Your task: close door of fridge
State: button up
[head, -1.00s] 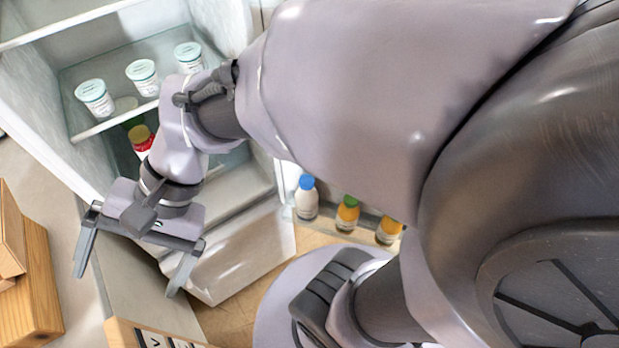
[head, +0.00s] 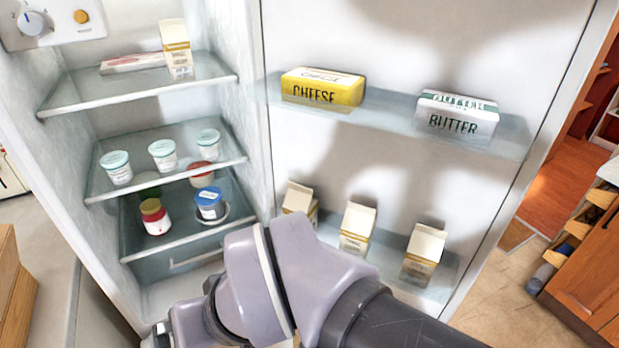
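The fridge (head: 245,150) stands open in the head view, its lit shelves at the left. Its door (head: 390,40) is swung wide open to the right, inner side facing me. The door's shelves hold a yellow cheese pack (head: 322,88), a butter pack (head: 457,115) and several cartons (head: 357,228) below. My arm crosses the bottom of the view, in front of the lower fridge and the lower door. The fingers of my gripper are outside the picture, below the lower edge, so I cannot see whether they touch anything.
Inside the fridge are yogurt cups (head: 162,154), a red jar (head: 154,216) and a blue-lidded jar (head: 209,203). A wooden block (head: 18,285) sits at the lower left. Wooden cabinets (head: 590,265) stand at the right, with tiled floor (head: 510,310) between them and the door.

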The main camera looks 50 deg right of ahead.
aim_at(533, 59)
jog(key=k+l+u, duration=0.5)
jog(key=k+l, duration=0.3)
jog(key=l, duration=0.4)
jog(key=k+l+u, duration=0.5)
jog(key=k+l, duration=0.4)
jog(key=k+l+u, duration=0.1)
jog(key=l+u, duration=0.25)
jog(key=l, duration=1)
jog(key=k+l, duration=0.1)
jog(key=l, duration=0.15)
jog(key=k+l+z, duration=0.15)
jog(key=l, duration=0.1)
